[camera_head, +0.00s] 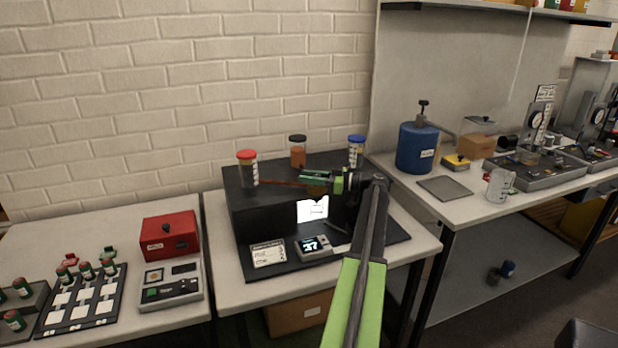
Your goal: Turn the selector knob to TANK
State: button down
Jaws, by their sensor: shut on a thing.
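The black box (265,214) stands on the middle table, with red-capped (248,170), black-capped (298,152) and blue-capped (356,152) containers at its top. My gripper (306,179) reaches in from the right over the box, its fingers pointing left. It is shut on a small part above the box that seems to be the selector knob, mostly hidden by the fingers. A brownish piece (317,190) shows just under the fingers. A thin reddish-brown bar (280,183) runs from the red-capped container towards the fingertips. I cannot read any TANK mark or tell the knob's setting.
A lit display (312,246) and a white card (268,254) lie in front of the box. A red box (170,236) and a control panel (171,285) stand on the left table. A blue cylinder (417,147) stands on the right bench, near my arm's right side.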

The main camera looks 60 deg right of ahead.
jog(key=c, duration=1.1)
grip_release()
jog(key=v, duration=1.7)
jog(key=shift+s, duration=0.25)
